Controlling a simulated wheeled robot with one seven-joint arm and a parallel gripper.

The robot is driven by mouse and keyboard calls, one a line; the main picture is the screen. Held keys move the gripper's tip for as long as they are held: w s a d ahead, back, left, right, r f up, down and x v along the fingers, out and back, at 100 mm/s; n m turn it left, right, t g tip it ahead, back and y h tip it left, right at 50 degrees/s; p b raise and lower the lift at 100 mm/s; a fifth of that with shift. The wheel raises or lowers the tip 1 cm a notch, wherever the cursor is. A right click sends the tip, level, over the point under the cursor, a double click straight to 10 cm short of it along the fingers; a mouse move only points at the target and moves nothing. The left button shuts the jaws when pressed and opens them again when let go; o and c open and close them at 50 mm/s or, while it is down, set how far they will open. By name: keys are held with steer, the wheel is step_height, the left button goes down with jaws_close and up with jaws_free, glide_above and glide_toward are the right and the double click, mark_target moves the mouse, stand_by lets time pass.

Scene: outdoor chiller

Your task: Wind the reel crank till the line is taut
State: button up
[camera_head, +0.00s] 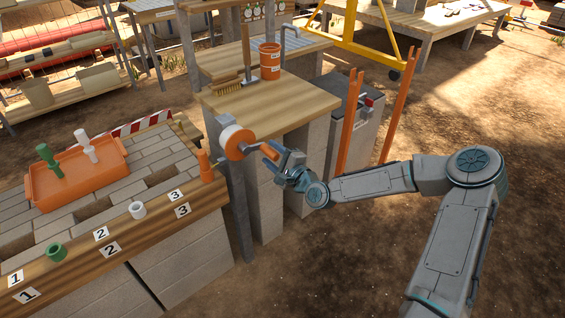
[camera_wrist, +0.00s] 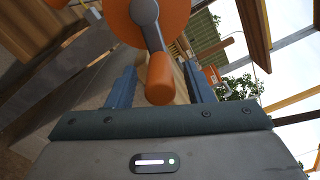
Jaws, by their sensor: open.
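The reel (camera_head: 237,141) has an orange flange and a pale drum, and is fixed to a grey post beside the wooden bench. In the wrist view its orange disc (camera_wrist: 120,18) fills the top, with a grey crank arm (camera_wrist: 152,33) ending in an orange handle (camera_wrist: 160,80). My gripper (camera_head: 274,160) is at the crank, to the right of the reel. In the wrist view my gripper (camera_wrist: 160,76) is open, with one finger on each side of the handle and a gap showing on both sides. I cannot make out the line or how tight it is.
A wooden bench (camera_head: 300,103) with an orange bucket (camera_head: 269,61) stands just behind the reel. A brick counter (camera_head: 150,228) with an orange tray (camera_head: 75,172) is at left. Orange posts (camera_head: 401,105) and a grey cabinet (camera_head: 366,125) stand at right. Open dirt ground lies at lower right.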

steer(key=v, duration=1.3)
steer(key=shift+s, duration=0.2)
steer(key=shift+d, duration=0.1)
